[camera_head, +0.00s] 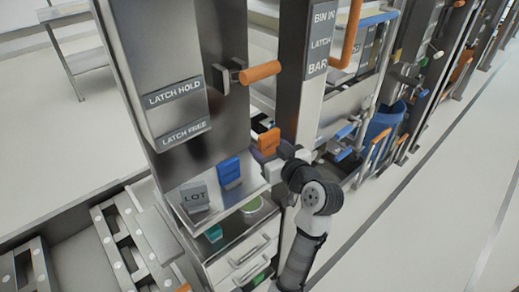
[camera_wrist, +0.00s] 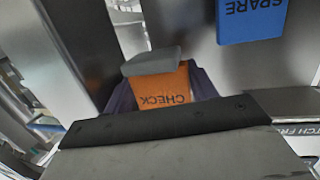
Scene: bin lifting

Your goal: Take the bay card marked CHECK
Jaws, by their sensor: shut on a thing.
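The orange card marked CHECK (camera_wrist: 163,88) is between the fingers of my gripper (camera_wrist: 160,95) in the wrist view, its lettering upside down. A grey piece sits along the card's far edge. My gripper is shut on the card. In the head view the orange card (camera_head: 268,141) shows at the end of my gripper (camera_head: 264,156), at the right end of the card shelf; whether it touches the shelf is hard to tell. A blue card (camera_head: 229,170) and a grey card marked LOT (camera_head: 194,195) stand to its left. The blue card reads SPARE in the wrist view (camera_wrist: 250,18).
The metal shelf (camera_head: 243,193) lies below the cards, with drawers under it. A post labelled BIN IN, LATCH, BAR (camera_head: 318,40) rises behind my gripper. An orange-handled latch (camera_head: 260,71) sticks out above. Open floor lies to the right.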

